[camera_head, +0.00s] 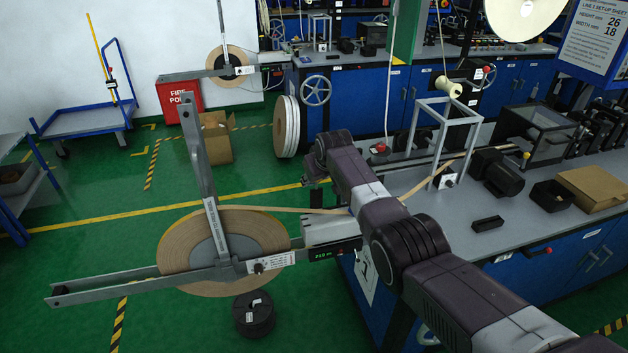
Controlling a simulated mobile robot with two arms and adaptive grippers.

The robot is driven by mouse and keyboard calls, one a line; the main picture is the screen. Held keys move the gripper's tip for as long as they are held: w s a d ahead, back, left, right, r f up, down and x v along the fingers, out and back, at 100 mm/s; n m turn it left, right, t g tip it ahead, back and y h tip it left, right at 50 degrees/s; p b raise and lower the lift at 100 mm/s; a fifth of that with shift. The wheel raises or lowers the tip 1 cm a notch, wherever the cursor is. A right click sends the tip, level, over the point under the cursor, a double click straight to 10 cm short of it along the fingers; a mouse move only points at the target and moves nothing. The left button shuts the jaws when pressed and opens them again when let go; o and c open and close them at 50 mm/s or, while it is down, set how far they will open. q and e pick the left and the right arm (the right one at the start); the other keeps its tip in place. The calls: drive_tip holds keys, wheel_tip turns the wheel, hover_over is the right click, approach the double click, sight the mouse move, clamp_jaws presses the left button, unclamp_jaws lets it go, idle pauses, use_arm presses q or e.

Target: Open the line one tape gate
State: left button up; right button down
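The nearest tape payoff holds a brown tape roll (170,245) with a grey hub. A long grey bar (110,287) runs nearly level across the roll's lower front. A second, labelled bar (197,150) stands almost upright from it, leaning left at the top. I cannot tell which bar is the gate. A dark knob (258,268) sits by a white label on the level bar. Tape (310,210) runs right from the roll and passes behind my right arm. My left gripper is not in view.
A small green-lit display (320,255) is on the payoff's housing beside the bench (480,245). A black spool (254,313) is on the floor below the roll. A second payoff roll (229,62) is at the back.

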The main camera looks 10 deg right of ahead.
drive_tip(key=shift+w+d+r, duration=0.1)
drive_tip(key=shift+w+r, duration=0.2)
drive_tip(key=shift+r, duration=0.35)
drive_tip(key=c, duration=2)
unclamp_jaws()
drive_tip(key=o, duration=0.5)
drive_tip(key=shift+s, duration=0.25)
drive_tip(key=shift+o, duration=0.2)
drive_tip(key=shift+s+f, duration=0.15)
drive_tip(key=shift+v, duration=0.85)
drive_tip(key=v, duration=1)
drive_tip(key=shift+s, duration=0.2)
